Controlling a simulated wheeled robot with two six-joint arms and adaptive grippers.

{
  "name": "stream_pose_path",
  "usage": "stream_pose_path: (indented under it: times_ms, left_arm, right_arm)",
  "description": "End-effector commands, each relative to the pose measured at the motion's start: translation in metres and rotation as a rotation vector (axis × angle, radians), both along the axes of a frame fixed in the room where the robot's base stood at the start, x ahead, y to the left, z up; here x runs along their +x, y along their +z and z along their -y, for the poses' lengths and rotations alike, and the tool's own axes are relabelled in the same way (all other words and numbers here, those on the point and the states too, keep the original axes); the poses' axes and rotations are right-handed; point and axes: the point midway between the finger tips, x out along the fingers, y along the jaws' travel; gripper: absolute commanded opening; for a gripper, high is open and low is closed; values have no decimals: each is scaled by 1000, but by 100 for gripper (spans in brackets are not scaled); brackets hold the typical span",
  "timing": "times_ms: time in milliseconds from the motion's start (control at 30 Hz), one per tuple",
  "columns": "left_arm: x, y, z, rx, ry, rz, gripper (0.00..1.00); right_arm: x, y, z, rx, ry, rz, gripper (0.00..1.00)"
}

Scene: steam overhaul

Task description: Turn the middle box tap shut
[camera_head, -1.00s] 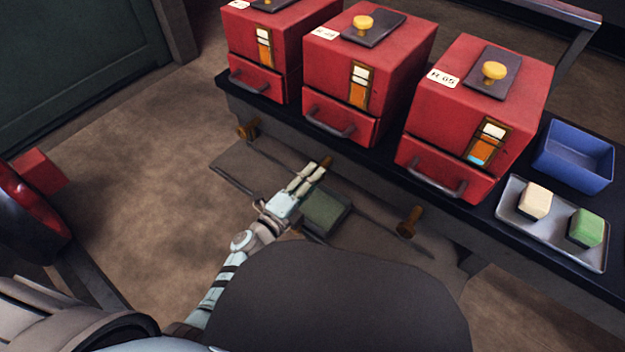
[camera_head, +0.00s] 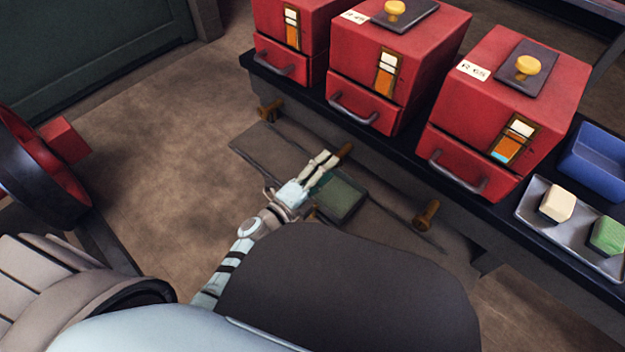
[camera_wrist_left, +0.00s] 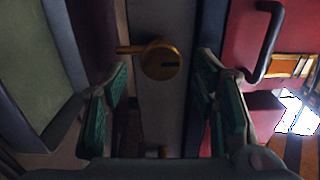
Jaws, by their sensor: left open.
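Three red boxes stand in a row on a dark bench, with brass taps below them on the bench's front. The middle tap (camera_head: 345,150) sits below the middle red box (camera_head: 395,70), partly behind my fingers. In the left wrist view the brass tap (camera_wrist_left: 160,60) shows a round, slotted face and a short lever pointing left. My left gripper (camera_head: 328,164) is just in front of the middle tap. Its green-padded fingers (camera_wrist_left: 165,98) are spread on either side of the tap's line, empty, with the tap ahead of them. I cannot tell the remaining distance. My right gripper is not seen.
The left tap (camera_head: 270,109) and right tap (camera_head: 427,213) stick out from the bench front. A grey-green tray (camera_head: 342,200) lies below my gripper. A metal tray (camera_head: 540,225) with two blocks and a blue bin (camera_head: 600,160) stand at right. A red wheel (camera_head: 45,170) is at left.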

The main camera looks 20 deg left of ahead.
Motion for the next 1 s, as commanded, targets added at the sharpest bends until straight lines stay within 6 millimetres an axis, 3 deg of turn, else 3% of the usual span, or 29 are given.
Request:
stream_pose_path:
  times_ms: [200, 400, 1000]
  left_arm:
    - [-58, -2, -23, 2, -1, -5, 53]
    - [-89, 0, -35, 2, -1, -2, 53]
    - [-92, -1, -38, -21, 6, -15, 53]
  right_arm:
    - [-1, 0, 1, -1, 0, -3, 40]
    - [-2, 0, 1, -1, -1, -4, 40]
    - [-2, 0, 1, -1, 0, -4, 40]
